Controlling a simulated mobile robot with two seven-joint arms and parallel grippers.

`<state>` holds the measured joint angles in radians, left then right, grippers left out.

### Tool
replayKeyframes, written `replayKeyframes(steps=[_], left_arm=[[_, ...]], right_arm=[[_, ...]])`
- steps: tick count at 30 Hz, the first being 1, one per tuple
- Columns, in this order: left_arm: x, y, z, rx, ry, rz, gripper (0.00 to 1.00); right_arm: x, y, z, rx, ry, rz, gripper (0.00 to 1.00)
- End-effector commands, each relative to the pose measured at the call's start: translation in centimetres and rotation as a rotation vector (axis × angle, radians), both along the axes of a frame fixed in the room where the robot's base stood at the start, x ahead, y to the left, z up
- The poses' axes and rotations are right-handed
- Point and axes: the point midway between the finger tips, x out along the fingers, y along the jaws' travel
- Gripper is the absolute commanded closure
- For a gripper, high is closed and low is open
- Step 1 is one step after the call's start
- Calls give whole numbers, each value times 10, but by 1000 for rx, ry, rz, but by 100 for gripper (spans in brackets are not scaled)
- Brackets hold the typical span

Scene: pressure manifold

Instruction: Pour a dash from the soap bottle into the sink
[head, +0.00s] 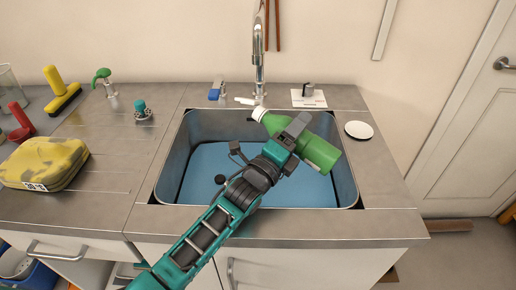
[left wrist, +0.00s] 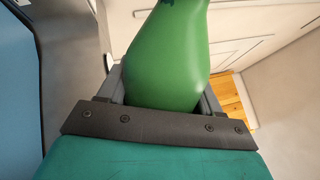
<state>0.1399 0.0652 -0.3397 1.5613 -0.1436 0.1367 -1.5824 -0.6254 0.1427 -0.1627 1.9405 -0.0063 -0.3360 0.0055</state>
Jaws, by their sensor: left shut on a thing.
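The soap bottle (head: 318,152) is green with a white cap. My left gripper (head: 296,131) is shut on it and holds it over the sink (head: 170,165). The bottle is tilted, with its cap up and to the left, toward the faucet, and its base down and to the right. In the left wrist view the green bottle (left wrist: 170,60) sits between the two fingers, with its cap out of sight. The sink is a metal basin with a blue bottom. I see no liquid coming from the bottle. My right gripper is not in view.
A faucet (head: 259,60) rises behind the sink. A white disc (head: 359,130) lies right of the basin, and a small dispenser (head: 308,96) stands behind it.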

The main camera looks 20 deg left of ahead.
Motion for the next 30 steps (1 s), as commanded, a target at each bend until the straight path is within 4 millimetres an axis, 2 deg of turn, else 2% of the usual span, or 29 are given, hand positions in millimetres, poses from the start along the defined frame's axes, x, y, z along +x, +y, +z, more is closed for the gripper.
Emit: replayKeyframes(steps=[30], left_arm=[[5,5,2,-57,11,-1,84]], right_arm=[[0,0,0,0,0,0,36]])
